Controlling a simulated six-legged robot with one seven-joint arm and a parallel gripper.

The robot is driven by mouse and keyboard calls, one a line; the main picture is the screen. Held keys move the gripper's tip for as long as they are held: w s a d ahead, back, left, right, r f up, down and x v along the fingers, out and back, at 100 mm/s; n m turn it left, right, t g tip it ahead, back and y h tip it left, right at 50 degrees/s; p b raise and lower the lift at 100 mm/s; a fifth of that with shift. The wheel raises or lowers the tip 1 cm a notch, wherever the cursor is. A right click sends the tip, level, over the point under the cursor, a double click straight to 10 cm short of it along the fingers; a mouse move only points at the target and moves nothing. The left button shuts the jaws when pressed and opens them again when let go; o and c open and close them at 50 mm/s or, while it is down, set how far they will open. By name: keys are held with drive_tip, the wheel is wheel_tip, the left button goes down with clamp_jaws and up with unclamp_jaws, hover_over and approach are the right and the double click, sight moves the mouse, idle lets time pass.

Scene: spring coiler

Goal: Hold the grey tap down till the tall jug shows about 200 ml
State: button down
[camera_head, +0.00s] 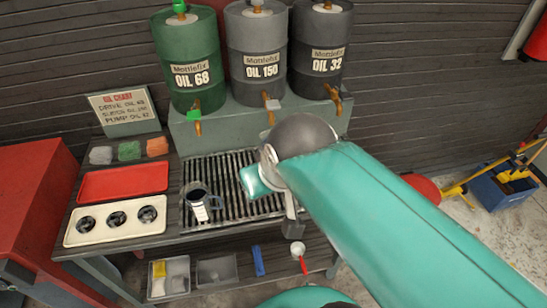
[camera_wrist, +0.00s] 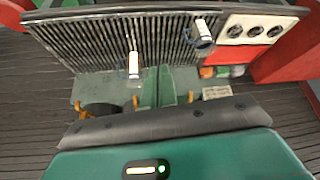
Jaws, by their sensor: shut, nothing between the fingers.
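The grey tap (camera_head: 272,104) is on the front of the middle grey drum, OIL 150 (camera_head: 257,55); its brass spout seems to show in the wrist view (camera_wrist: 135,102). One jug (camera_wrist: 133,65) with a pale strip stands on the grate in front of that spout; my arm hides it in the head view. A second, dark jug with a pale label (camera_head: 203,203) stands on the grate further left; it also shows in the wrist view (camera_wrist: 203,30). I cannot tell which is taller or read any level. My gripper (camera_wrist: 158,88) appears shut and empty, beside the spout. Contact is unclear.
A green drum (camera_head: 187,60) and a dark drum (camera_head: 320,50) flank the middle one, each with its tap. A red tray (camera_head: 123,182) and a cream panel with three round holes (camera_head: 115,218) lie left of the grate (camera_head: 232,165). A red cabinet (camera_head: 35,200) stands left.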

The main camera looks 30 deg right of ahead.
wheel_tip(320, 180, up, 7)
idle(0.6)
drive_tip(key=shift+s, duration=0.1)
